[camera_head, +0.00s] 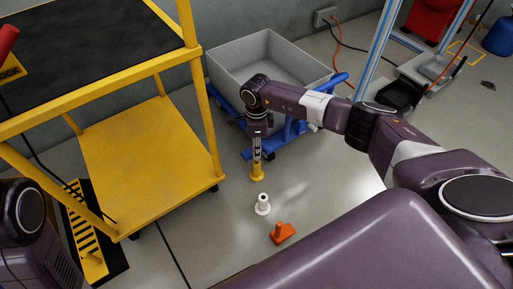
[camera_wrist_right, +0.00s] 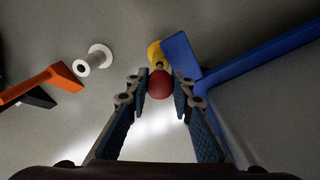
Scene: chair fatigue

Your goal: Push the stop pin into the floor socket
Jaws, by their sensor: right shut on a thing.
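My right gripper (camera_head: 257,158) points down over the floor and is shut on a pin with a round red knob (camera_wrist_right: 159,85). The knob sits between the fingertips in the right wrist view, where the gripper (camera_wrist_right: 159,88) shows from behind. Directly beyond the knob is a yellow flanged piece (camera_head: 257,173), apparently the floor socket; it also shows in the wrist view (camera_wrist_right: 155,51). The pin's shaft is mostly hidden, so I cannot tell how deep it sits. My left gripper is not in view.
A white spool-like piece (camera_head: 262,207) and an orange wedge (camera_head: 284,234) are on the floor nearby. A blue-framed cart (camera_head: 294,137) with a grey bin (camera_head: 268,50) stands close behind the gripper. A yellow trolley (camera_head: 150,150) stands at left.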

